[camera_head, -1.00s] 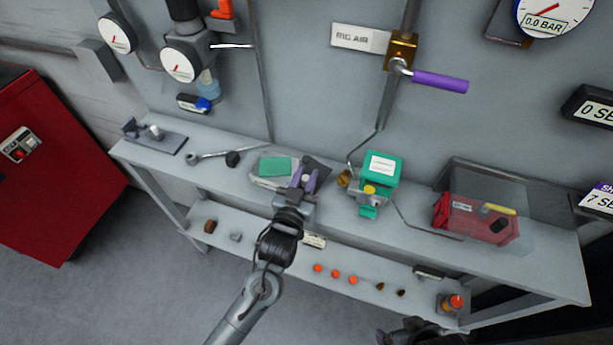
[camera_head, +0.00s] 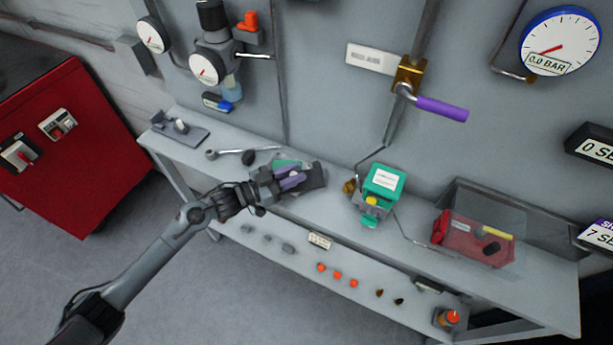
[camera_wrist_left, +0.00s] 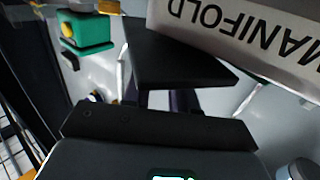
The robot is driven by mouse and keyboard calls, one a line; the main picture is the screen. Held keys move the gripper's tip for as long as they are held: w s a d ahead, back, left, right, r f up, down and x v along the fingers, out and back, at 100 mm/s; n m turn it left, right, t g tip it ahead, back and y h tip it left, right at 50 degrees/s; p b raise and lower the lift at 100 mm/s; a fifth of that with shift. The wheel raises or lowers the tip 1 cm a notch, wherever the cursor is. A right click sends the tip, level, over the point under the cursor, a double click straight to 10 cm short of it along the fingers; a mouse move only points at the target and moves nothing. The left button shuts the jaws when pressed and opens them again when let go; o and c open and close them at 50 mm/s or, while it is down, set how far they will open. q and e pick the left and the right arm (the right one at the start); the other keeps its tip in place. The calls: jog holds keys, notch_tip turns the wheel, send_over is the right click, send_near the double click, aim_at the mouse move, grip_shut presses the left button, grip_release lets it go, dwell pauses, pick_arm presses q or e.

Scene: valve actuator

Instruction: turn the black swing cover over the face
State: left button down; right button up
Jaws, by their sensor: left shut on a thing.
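The black swing cover (camera_head: 313,177) shows at the right of the manifold on the bench, partly hidden by my left gripper (camera_head: 291,180). In the left wrist view the cover (camera_wrist_left: 172,58) is a dark flat plate at the fingertips. My left gripper, with purple fingers, is shut on the cover, reaching in from the left. The green face (camera_head: 283,163) shows only as a strip behind the gripper. The manifold's white label block (camera_wrist_left: 240,32) is beside the cover in the left wrist view. My right gripper is not in view.
The green-topped actuator (camera_head: 384,180) stands to the right, with a red box (camera_head: 470,238) under a clear cover farther right. A wrench (camera_head: 238,153) and a black knob lie to the left. Small parts lie on the lower shelf (camera_head: 300,268).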

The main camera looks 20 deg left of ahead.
pick_arm(q)
jog(key=shift+w+a, duration=0.5)
jog(key=shift+a, duration=0.4)
jog(key=shift+f, duration=0.15)
jog(key=c, duration=1.2)
grip_release()
jog(key=shift+o, duration=0.8)
jog(key=shift+w+d, duration=0.15)
jog(key=shift+d, duration=0.05)
jog(key=shift+a, duration=0.15)
jog(key=v, duration=1)
jog(key=shift+s+a+p, duration=0.15)
jog(key=shift+s+p, duration=0.2)
jog(key=shift+p, duration=0.05)
